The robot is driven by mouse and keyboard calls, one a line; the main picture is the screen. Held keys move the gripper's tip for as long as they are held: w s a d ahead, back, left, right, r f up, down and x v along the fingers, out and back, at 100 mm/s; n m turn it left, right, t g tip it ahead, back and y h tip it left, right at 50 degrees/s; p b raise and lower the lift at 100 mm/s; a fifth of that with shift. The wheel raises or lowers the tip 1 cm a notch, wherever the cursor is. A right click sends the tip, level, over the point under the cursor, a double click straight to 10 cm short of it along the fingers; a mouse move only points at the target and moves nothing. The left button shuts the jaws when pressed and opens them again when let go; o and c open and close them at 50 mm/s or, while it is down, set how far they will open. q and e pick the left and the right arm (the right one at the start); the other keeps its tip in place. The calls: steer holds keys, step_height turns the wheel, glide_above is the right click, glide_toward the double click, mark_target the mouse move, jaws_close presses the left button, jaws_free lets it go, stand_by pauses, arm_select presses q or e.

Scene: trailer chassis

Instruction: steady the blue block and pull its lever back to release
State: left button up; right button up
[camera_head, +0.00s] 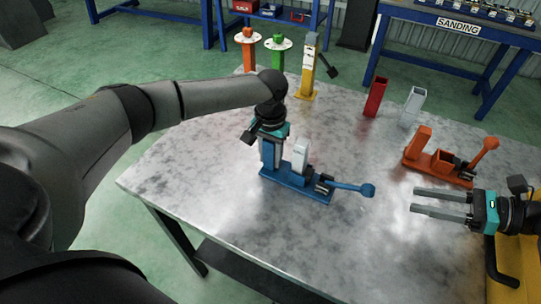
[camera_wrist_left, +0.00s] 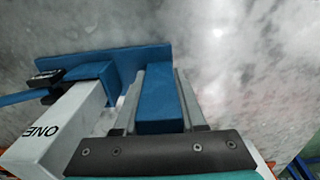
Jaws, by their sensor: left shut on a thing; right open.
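The blue block (camera_head: 295,187) stands on the grey metal table, with a flat base, an upright blue post at its left end and a white block (camera_head: 300,157) beside the post. Its blue lever (camera_head: 350,187) with a round knob extends to the right, low over the table. My left gripper (camera_head: 271,152) points down and is shut on the blue post; the left wrist view shows the post (camera_wrist_left: 160,100) between its two fingers. The white block (camera_wrist_left: 65,125) there bears dark lettering. My right gripper (camera_head: 441,204) is open and empty, to the right of the lever's knob and apart from it.
An orange block with a lever (camera_head: 438,164) stands at the right, behind my right gripper. A red holder (camera_head: 375,97) and a white holder (camera_head: 412,107) stand farther back. Orange, green and yellow posts (camera_head: 308,72) line the far edge. The table's front (camera_head: 330,250) is clear.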

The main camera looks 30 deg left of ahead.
arm_select(q)
jaws_close()
stand_by(0.8)
